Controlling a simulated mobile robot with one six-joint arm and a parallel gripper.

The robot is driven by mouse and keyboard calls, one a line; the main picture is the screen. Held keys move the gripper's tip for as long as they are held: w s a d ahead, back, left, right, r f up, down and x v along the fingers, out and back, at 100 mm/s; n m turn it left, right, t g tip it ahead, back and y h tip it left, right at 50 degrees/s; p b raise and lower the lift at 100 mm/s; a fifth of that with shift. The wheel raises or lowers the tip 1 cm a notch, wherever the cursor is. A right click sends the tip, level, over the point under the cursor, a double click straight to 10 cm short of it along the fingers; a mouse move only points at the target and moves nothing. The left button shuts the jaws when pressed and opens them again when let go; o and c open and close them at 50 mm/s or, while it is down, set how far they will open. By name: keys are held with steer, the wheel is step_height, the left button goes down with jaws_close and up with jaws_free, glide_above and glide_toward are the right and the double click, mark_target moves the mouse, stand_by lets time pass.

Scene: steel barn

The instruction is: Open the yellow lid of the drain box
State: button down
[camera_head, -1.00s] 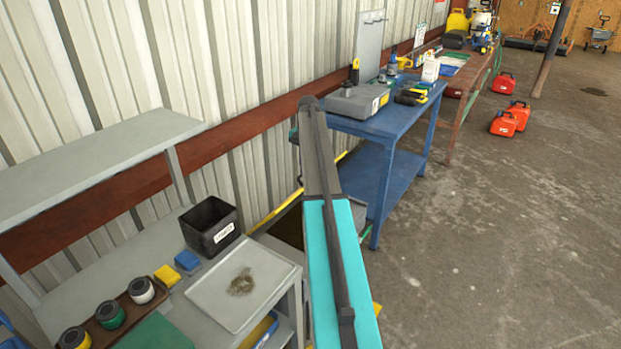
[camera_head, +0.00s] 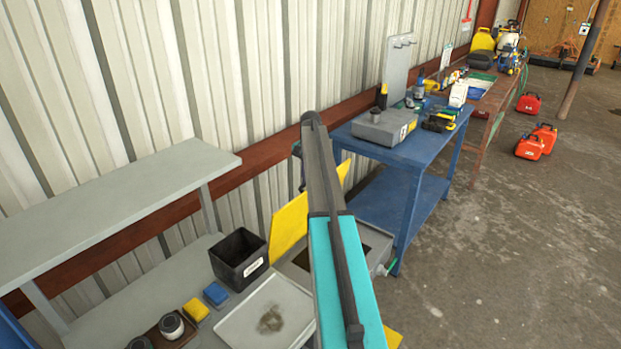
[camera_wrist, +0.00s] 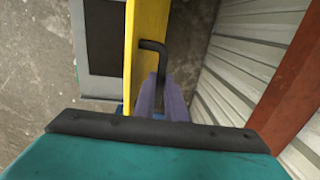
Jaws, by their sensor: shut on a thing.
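The yellow lid (camera_head: 288,226) of the drain box stands raised, roughly upright, near the wall in the head view. Below it the grey drain box (camera_head: 379,267) shows a dark opening, partly hidden by my arm. In the wrist view the lid (camera_wrist: 132,55) appears nearly edge-on, and the grey box (camera_wrist: 101,87) with its dark opening is left of it. A black bent handle (camera_wrist: 152,45) sticks out from the lid's right side. My gripper (camera_wrist: 163,88) is shut on this handle; its fingertips are partly unclear. The gripper is hidden behind my arm in the head view.
A grey bench with a black bin (camera_head: 239,258) and a pale tray (camera_head: 262,322) stands left of the box. A blue table (camera_head: 405,150) stands beyond it. The ribbed wall (camera_wrist: 238,75) is close behind the lid. Open floor lies to the right.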

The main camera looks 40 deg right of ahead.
steer(key=shift+w+a+f+p, duration=0.15)
steer(key=shift+w+f+p, duration=0.05)
steer(key=shift+w+p, duration=0.35)
steer(key=shift+w+a+f+p, duration=0.15)
steer(key=shift+w+p, duration=0.25)
steer(key=shift+w, duration=0.15)
steer(key=c, duration=2.1)
jaws_free()
steer(key=shift+o, duration=1.4)
steer(key=shift+w+d+f, duration=0.1)
steer(key=shift+w, duration=0.1)
step_height(320, 180, up, 8)
steer(key=p, duration=0.2)
steer(key=shift+s, duration=0.3)
